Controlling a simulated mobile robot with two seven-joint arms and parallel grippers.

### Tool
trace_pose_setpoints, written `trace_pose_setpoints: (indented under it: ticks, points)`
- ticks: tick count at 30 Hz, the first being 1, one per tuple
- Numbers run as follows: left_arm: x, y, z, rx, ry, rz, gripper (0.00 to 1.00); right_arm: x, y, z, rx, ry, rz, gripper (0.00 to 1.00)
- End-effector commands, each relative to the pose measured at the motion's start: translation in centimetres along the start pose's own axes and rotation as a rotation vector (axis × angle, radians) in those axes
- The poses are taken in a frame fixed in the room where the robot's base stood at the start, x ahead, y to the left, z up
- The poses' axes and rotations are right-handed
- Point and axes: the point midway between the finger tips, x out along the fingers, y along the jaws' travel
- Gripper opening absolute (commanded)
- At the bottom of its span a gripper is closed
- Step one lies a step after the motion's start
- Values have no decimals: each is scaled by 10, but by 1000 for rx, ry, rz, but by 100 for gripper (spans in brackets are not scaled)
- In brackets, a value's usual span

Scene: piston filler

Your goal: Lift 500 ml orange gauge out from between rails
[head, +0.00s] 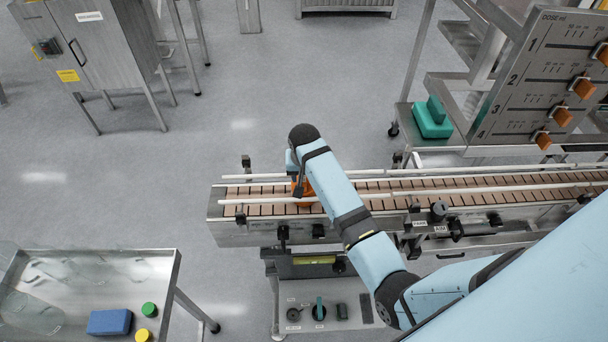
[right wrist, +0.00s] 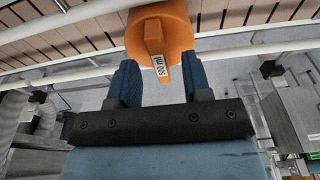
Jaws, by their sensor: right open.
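The orange gauge (right wrist: 158,40) with its small printed label shows in the right wrist view, standing at the conveyor between the white rails (right wrist: 245,35). In the head view only a bit of the orange gauge (head: 306,189) shows beside my arm, near the conveyor's left end. My right gripper (right wrist: 163,82) is open, its two blue fingers apart and pointing at the gauge. The gauge's lower part lies between or just beyond the fingertips; I cannot tell if they touch it. In the head view my arm hides most of the gripper. My left gripper is not in view.
The slatted conveyor (head: 440,187) runs to the right. A dosing panel (head: 550,75) with orange knobs and a green block (head: 432,120) stand behind it. A steel table (head: 165,270) with a blue sponge (head: 110,322) is at lower left.

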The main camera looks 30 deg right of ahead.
Motion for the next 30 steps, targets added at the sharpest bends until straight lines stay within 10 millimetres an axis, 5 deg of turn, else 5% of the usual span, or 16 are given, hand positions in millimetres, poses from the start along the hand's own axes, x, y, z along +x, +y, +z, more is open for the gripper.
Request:
trace_pose_setpoints:
  ticks: [14,20,30]
  points:
    - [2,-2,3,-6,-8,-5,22,15,0,0,0,1,0,45]
    - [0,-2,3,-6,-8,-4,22,15,0,0,0,1,0,1]
    - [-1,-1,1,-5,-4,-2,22,9,0,-1,0,1,0,0]
